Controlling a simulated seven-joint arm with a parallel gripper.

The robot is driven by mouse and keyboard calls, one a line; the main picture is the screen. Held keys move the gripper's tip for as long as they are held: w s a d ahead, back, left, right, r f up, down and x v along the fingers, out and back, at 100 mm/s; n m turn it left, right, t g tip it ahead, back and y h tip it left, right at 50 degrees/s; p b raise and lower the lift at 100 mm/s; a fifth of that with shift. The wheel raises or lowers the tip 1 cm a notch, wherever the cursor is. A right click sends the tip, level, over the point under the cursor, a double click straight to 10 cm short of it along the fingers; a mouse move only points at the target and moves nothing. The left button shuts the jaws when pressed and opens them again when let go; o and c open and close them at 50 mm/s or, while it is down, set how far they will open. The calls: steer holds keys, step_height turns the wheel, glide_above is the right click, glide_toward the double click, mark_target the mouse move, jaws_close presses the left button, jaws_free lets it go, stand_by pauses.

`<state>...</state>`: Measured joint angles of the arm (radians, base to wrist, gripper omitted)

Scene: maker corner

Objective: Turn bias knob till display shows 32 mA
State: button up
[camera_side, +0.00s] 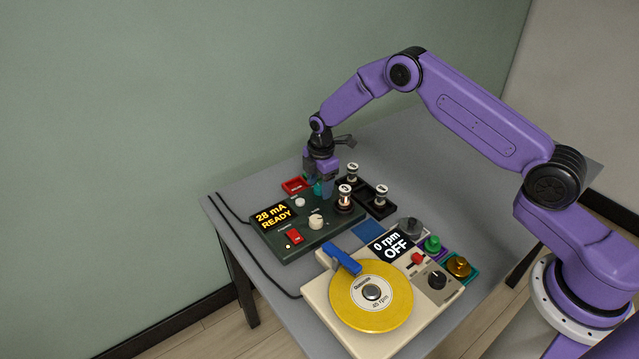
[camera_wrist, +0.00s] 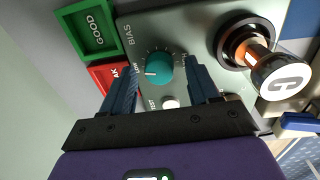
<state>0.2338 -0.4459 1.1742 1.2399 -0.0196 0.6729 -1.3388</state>
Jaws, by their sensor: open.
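The teal bias knob (camera_wrist: 158,67) sits on the dark green tester panel, under the label BIAS, with scale marks around it and a pale pointer line. My gripper (camera_wrist: 161,62) is open, its two dark blue fingers on either side of the knob with a visible gap at each side; I cannot tell how far down they reach. In the side view my gripper (camera_side: 320,186) points down over the far edge of the tester (camera_side: 284,248) and partly hides the knob. The display (camera_side: 272,216) reads 28 mA READY in yellow.
A glowing tube (camera_wrist: 280,74) marked C stands close right of the knob. Other tubes (camera_side: 381,194) stand at a black rack. A red tray (camera_wrist: 110,74) and a green GOOD tray (camera_wrist: 90,29) lie beside the tester. A cream turntable (camera_side: 318,289) stands in front, its display reading 0 rpm OFF.

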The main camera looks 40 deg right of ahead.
steer(key=shift+f, duration=0.1)
steer(key=c, duration=1)
steer(key=shift+c, duration=0.2)
steer(key=shift+m, duration=0.3)
steer(key=m, duration=0.3)
steer(key=shift+w+m, duration=0.1)
steer(key=shift+m, duration=2.1)
steer(key=o, duration=1)
